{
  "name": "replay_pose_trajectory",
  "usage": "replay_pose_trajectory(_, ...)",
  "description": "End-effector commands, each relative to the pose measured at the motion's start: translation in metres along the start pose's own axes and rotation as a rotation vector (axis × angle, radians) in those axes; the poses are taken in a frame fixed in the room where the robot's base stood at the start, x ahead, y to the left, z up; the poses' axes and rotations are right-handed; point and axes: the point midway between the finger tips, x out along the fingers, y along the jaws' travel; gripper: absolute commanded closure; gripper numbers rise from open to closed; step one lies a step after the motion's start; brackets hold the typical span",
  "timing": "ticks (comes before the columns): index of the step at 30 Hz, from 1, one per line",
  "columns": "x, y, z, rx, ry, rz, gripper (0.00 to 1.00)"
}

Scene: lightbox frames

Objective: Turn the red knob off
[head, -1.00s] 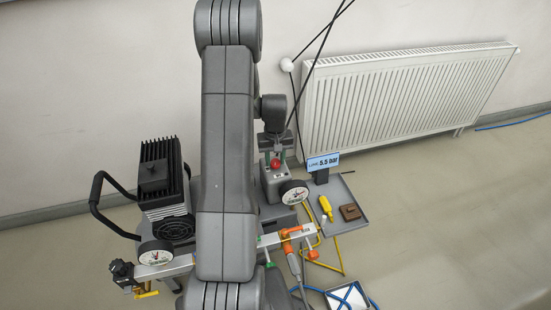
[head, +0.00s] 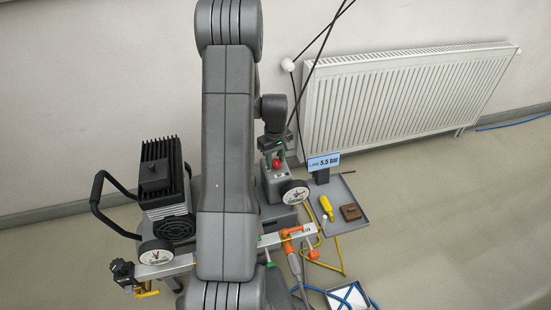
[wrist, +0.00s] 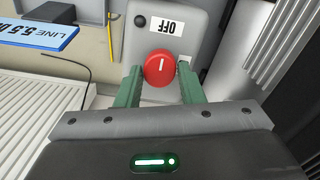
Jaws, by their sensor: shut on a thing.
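The red knob (wrist: 158,70) sits on a light grey box (wrist: 203,30) in the wrist view, with a white line on its face pointing at the upside-down OFF label (wrist: 167,25). My gripper (wrist: 160,77) has one green finger on each side of the knob and is shut on it. In the head view, my gripper (head: 276,155) is at the red knob (head: 277,163) on top of the grey box (head: 272,186), behind my arm.
A blue sign reading LINE 5.5 bar (head: 323,161) stands right of the box. A tray (head: 350,222) holds a yellow bottle (head: 326,207) and a brown block (head: 351,212). A black finned machine (head: 165,185) is at the left, a radiator (head: 400,95) at the wall.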

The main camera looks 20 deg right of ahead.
Motion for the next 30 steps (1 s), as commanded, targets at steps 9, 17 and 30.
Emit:
replay_pose_trajectory(9,-0.001,0.001,-0.001,-0.002,0.002,0.002,0.43)
replay_pose_trajectory(17,-0.001,0.0,0.0,0.0,0.001,0.001,0.43)
replay_pose_trajectory(30,-0.074,0.001,-0.001,-0.001,0.005,0.004,0.43)
